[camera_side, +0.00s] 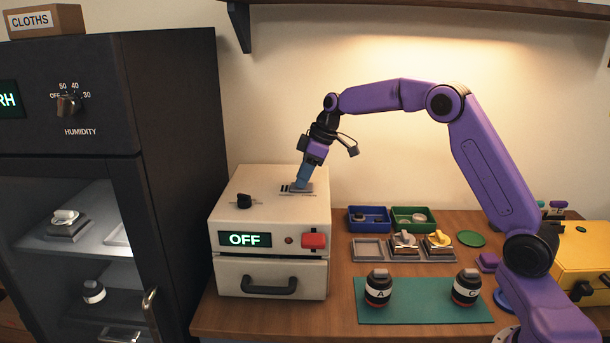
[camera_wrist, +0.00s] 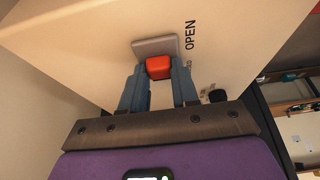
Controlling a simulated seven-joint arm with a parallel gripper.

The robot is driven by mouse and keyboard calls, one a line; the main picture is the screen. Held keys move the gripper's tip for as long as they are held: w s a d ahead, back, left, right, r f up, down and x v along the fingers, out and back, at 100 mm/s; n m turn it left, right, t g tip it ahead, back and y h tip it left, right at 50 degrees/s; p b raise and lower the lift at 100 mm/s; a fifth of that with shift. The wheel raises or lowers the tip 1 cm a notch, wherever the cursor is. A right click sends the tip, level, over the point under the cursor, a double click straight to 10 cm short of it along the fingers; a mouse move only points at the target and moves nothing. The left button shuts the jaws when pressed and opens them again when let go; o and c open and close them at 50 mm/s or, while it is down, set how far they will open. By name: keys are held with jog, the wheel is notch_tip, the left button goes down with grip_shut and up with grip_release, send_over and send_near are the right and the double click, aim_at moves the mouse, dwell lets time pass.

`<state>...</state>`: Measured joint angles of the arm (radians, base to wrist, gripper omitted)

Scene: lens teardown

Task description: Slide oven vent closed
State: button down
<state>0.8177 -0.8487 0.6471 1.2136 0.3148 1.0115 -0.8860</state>
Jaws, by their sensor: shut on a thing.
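The oven (camera_side: 270,220) is a cream box with its display reading OFF. On its top is the vent, with a grey sliding plate (camera_side: 302,188) and dark slots (camera_side: 285,188) showing to its left. In the wrist view, the grey plate (camera_wrist: 150,45) carries a red knob (camera_wrist: 159,67) and sits beside the printed word OPEN (camera_wrist: 190,36). My gripper (camera_side: 300,183) points down onto the vent. In the wrist view its two blue-grey fingers (camera_wrist: 159,78) are shut on the red knob, one on each side. My fingers hide the knob in the side view.
A black dial (camera_side: 244,201) stands on the oven top, left of the vent. A red switch (camera_side: 314,241) is on the oven front. A tall dark cabinet (camera_side: 175,130) stands close on the left. Bins, trays and jars on a green mat (camera_side: 420,312) lie to the right.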

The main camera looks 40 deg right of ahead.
aim_at(282, 188)
jog(key=shift+w+a, duration=1.35)
jog(key=shift+a, duration=0.05)
jog(key=shift+r, duration=0.1)
jog(key=c, duration=0.8)
grip_release()
jog(key=shift+a, duration=0.1)
jog(key=shift+c, duration=0.2)
jog(key=shift+s+d+r, duration=0.1)
jog(key=shift+d+r, duration=0.1)
jog(key=shift+r, duration=0.05)
jog(key=v, duration=1.6)
jog(key=shift+r, duration=0.35)
jog(key=shift+s, duration=0.1)
